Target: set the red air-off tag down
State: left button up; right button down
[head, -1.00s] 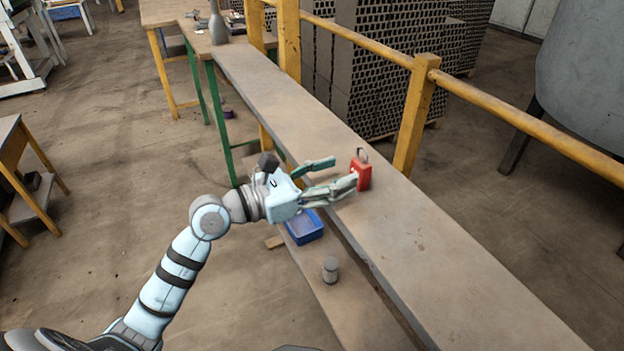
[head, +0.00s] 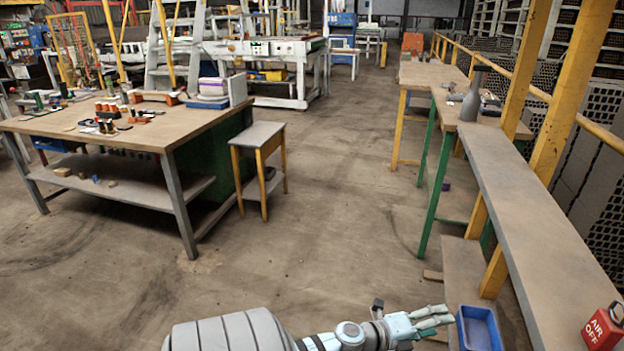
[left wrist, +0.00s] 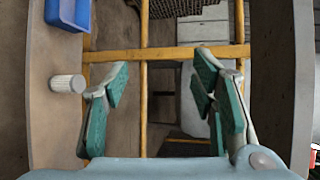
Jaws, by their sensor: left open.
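The red air-off tag (head: 603,328) stands upright on the long plank (head: 540,230), at the lower right of the head view, with white "AIR OFF" lettering and a dark shackle on top. The picture's edge cuts it off slightly. My left gripper (head: 449,314) is left of the tag and clear of it, with nothing between its fingers. In the left wrist view the left gripper (left wrist: 160,75) shows its green-padded fingers spread apart and empty. A red patch (left wrist: 315,158) at that view's right edge may be the tag. My right gripper is not in view.
A blue bin (head: 480,328) sits on a lower board beside the gripper. Yellow railing posts (head: 565,90) rise along the plank. Open floor lies left.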

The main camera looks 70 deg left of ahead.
pick_arm(q)
jog(key=s+a+f+n+g+y, duration=0.1)
jog(key=s+f+n+g+y, duration=0.15)
jog(key=s+f+n, duration=0.65)
jog(key=s+a+f+n+g+y, duration=0.15)
jog(key=s+f+g, duration=0.3)
jog(key=f, duration=0.95)
jog(key=s+d+f+n+g+h, duration=0.1)
jog(key=s+d+f+n+g, duration=0.25)
jog(key=s, duration=0.65)
jog(key=s+d+f+n+g, duration=0.25)
jog(key=s+d+f, duration=0.2)
jog(key=s, duration=0.45)
jog(key=s+d+f+n+g+h, duration=0.1)
jog(key=s+d+f+n+g, duration=0.25)
jog(key=s, duration=0.65)
jog(key=shift+t, duration=0.95)
jog(key=shift+w+a+r+p, duration=0.1)
jog(key=shift+a+r+p, duration=0.05)
jog(key=shift+r+p, duration=0.85)
jog(key=shift+w+a+r+p, duration=0.15)
jog(key=shift+r+p, duration=0.5)
jog(key=shift+p, duration=0.65)
jog(key=shift+a+r+p, duration=0.2)
jog(key=shift+r+p, duration=0.65)
jog(key=shift+p, duration=0.3)
